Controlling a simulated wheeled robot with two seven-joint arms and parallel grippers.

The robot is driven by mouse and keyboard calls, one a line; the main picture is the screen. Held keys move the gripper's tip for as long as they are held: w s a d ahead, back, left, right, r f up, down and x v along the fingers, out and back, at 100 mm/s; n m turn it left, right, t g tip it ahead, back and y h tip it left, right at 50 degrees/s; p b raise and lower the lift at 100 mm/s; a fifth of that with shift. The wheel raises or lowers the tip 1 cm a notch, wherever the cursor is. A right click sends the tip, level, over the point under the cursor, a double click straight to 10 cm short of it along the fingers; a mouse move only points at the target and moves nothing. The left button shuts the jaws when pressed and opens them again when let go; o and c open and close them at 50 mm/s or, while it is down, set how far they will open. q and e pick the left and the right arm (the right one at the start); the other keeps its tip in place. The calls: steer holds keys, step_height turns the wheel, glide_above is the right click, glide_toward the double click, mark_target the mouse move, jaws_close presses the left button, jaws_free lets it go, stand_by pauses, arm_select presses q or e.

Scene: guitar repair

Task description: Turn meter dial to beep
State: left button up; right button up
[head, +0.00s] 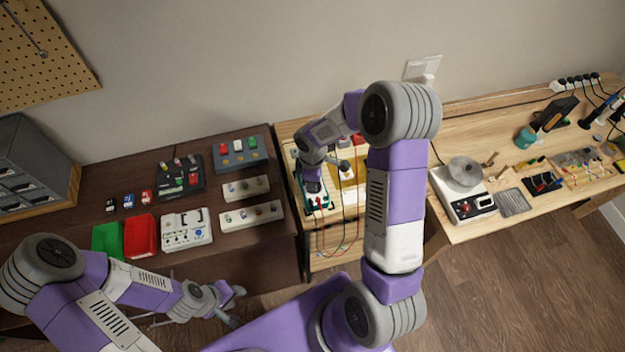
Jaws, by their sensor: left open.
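The meter (326,198), a teal-edged device, lies on the light wooden table and is mostly covered by my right gripper. Its dial is hidden. Thin red and dark leads (345,240) hang from its area over the table's front edge. My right gripper (313,192) points down at the meter, at or just above its face. Its fingers are too small and covered to tell whether they are open or shut. My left gripper (232,306) is open and empty, low in front of the dark table, away from the meter.
The dark table at left holds a green bin (107,239), a red bin (141,236), a white panel (187,230) and several switch boxes. A yellow-and-white item (349,196) sits right of the meter. A scale (463,190) and tools fill the right bench.

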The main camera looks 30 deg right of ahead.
steer(key=shift+o, duration=0.5)
step_height(320, 180, up, 8)
steer(key=shift+f+p, duration=0.2)
steer(key=shift+p, duration=0.2)
